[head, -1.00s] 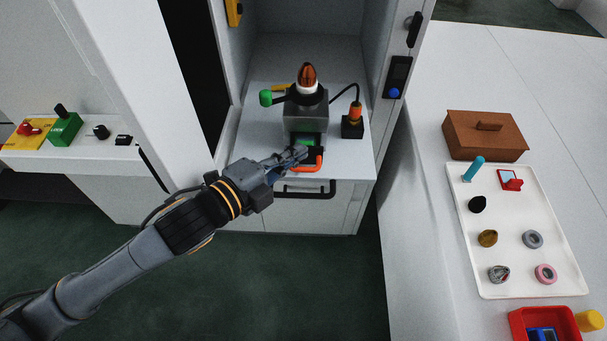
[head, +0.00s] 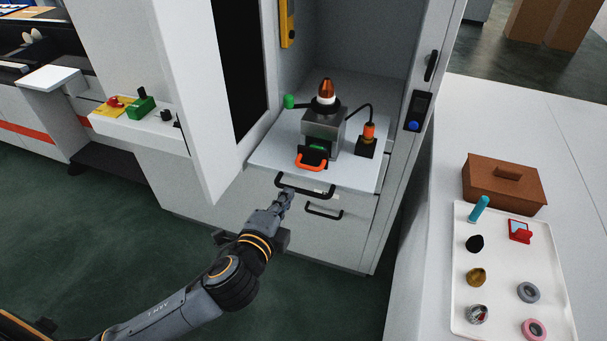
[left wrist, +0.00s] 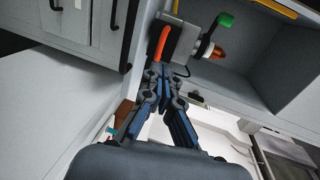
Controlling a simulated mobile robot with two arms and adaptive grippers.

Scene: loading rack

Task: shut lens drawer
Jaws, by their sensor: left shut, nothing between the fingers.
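The grey lens unit (head: 325,124) stands on the white cabinet shelf, with an amber-and-white lamp on top. Its drawer has an orange handle (head: 311,163) and a green part (head: 317,149) between handle and body. The handle sits close to the unit's front; I cannot tell whether the drawer is fully flush. In the left wrist view, the orange handle (left wrist: 160,42) lies beyond my fingers, beside the grey body. My left gripper (head: 288,194) is shut and empty, in front of the shelf near the upper black handle, apart from the orange handle. My right gripper is not in view.
Black bar handles (head: 305,188) are on the cabinet below the shelf. A cabled orange-and-black plug (head: 367,138) stands right of the unit. A white tray (head: 510,275) and a brown box (head: 503,184) lie on the right-hand table. Open floor lies in front.

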